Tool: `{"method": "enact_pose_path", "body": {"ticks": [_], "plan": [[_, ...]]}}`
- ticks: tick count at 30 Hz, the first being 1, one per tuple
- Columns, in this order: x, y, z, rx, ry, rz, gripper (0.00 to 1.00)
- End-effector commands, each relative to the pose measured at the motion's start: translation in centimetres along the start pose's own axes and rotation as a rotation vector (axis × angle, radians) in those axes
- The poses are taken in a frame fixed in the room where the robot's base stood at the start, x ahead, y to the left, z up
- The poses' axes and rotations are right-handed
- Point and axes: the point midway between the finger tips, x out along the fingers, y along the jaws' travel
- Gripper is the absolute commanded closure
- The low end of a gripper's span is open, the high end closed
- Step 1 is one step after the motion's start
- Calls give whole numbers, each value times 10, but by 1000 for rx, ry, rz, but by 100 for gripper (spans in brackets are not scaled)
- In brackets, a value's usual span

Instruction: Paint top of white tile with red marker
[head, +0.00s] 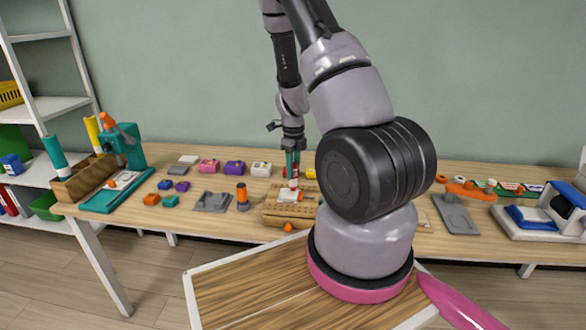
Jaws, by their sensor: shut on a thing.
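My gripper (291,158) points down over the middle of the table, shut on the red marker (292,171), which it holds upright. The marker's lower end is directly above a small white tile (286,196). I cannot tell whether the tip touches the tile. The tile rests on a light wooden block or fixture (272,210). My arm covers part of the table to the right of the tile.
An orange-topped post (241,193) and a grey plate (212,202) stand left of the fixture. Coloured blocks (235,167) line the back. A teal press (122,150) and wooden marker holder (85,180) are at left. A white-and-blue machine (550,215) is at right.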

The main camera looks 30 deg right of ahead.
Motion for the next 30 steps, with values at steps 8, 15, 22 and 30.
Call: {"method": "enact_pose_path", "body": {"ticks": [8,15,22,30], "plan": [[0,0,0,0,0,0,100],[0,0,0,0,0,0,100],[3,0,0,0,0,0,100],[6,0,0,1,0,1,100]]}}
